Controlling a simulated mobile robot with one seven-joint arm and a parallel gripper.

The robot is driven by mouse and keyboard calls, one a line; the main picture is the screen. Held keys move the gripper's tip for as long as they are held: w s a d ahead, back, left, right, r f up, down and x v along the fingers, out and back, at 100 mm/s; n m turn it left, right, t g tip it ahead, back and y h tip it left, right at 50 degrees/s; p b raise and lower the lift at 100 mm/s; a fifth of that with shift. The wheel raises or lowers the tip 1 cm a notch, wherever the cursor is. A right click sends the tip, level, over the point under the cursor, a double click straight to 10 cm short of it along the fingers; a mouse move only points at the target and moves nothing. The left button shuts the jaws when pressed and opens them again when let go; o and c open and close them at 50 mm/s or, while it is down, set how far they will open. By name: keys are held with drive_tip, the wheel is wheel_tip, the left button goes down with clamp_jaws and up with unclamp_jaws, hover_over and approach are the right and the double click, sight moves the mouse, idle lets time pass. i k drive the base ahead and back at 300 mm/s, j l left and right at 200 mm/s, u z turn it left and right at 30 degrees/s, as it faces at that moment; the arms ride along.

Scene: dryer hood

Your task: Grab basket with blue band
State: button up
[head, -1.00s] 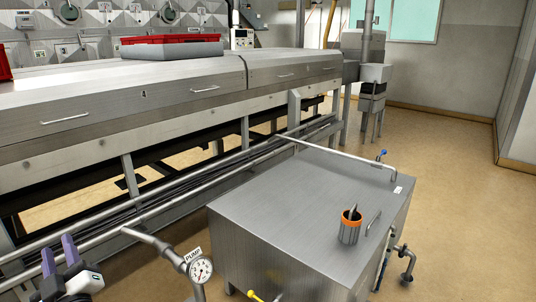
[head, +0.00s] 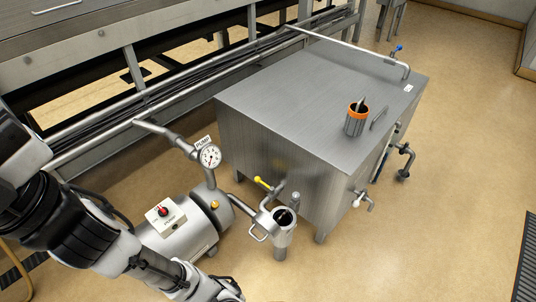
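I see no basket with a blue band in the head view. A small dark ribbed basket with an orange band (head: 356,121) stands upright on top of the steel tank (head: 290,100), near its right edge, with something sticking up out of it. An open metal cylindrical housing (head: 283,232) stands on the floor in front of the tank, with a looped handle beside it. Its inside is dark and I cannot tell what it holds. My arm crosses the lower left, and my gripper is not visible.
A pump (head: 185,235) with a red knob and a pressure gauge (head: 210,156) stands between my arm and the tank. Valves and pipes stick out of the tank's front and right side. A long steel machine (head: 130,45) runs behind.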

sight(284, 219)
drive_tip(key=k+l+u, duration=0.4)
drive_tip(key=l, duration=0.25)
drive_tip(key=l+u, duration=0.1)
drive_tip(key=l, duration=0.3)
drive_tip(key=k+l+u, duration=0.15)
drive_tip(key=l, duration=0.25)
drive_tip(key=k+l+u, duration=0.1)
drive_tip(key=l, duration=0.3)
drive_tip(key=i+j+z, duration=0.35)
drive_tip(key=i, duration=0.25)
drive_tip(key=i+j+z, duration=0.35)
drive_tip(key=i, duration=0.2)
